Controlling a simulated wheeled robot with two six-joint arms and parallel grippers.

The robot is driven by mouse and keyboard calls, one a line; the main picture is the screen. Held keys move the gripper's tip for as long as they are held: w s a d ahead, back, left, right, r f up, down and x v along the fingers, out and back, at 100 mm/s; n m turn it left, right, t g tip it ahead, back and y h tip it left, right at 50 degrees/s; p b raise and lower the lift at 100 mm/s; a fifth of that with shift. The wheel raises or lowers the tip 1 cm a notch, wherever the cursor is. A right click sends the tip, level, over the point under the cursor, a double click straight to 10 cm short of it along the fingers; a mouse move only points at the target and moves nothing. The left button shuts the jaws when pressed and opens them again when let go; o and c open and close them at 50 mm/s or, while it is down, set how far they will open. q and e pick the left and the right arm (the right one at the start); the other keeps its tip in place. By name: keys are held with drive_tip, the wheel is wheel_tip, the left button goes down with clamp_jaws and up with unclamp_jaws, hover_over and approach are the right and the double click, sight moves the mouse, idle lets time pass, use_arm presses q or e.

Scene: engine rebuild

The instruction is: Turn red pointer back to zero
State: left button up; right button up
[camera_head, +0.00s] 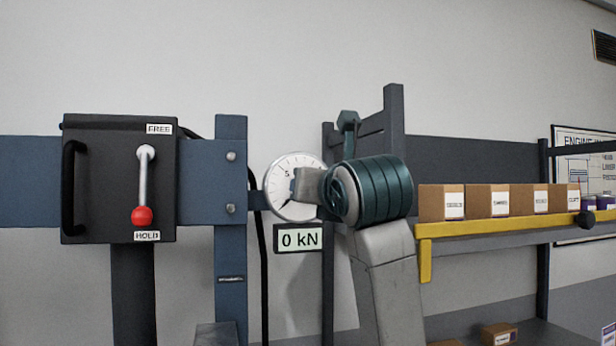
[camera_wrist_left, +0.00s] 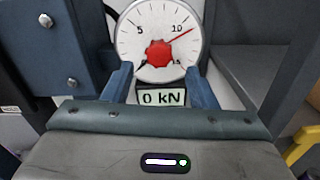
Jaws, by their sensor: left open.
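The round white gauge (camera_head: 278,196) hangs beside the blue post, partly hidden by my left gripper. In the left wrist view the gauge (camera_wrist_left: 133,40) shows numbers 5, 10 and 15. Its red pointer (camera_wrist_left: 179,37) points up and right, just past the 10. A red knob (camera_wrist_left: 159,54) sits at the dial's centre. My left gripper (camera_wrist_left: 159,72) is open, its two blue fingers apart on either side below the knob. In the head view the left gripper (camera_head: 302,186) is in front of the dial. Contact with the knob cannot be told. The right gripper is not in view.
A display (camera_head: 298,239) under the gauge reads 0 kN. A black box (camera_head: 105,170) at left carries a red-tipped lever (camera_head: 142,215) pointing down to HOLD. A yellow-edged shelf (camera_head: 480,238) with several cardboard boxes (camera_head: 487,201) is at right.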

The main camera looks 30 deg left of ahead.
use_arm(q)
drive_tip(key=p+x, duration=0.2)
drive_tip(key=x, duration=0.3)
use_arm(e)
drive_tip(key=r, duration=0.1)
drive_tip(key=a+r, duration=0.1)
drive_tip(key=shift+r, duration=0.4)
use_arm(q)
drive_tip(key=shift+a, duration=0.1)
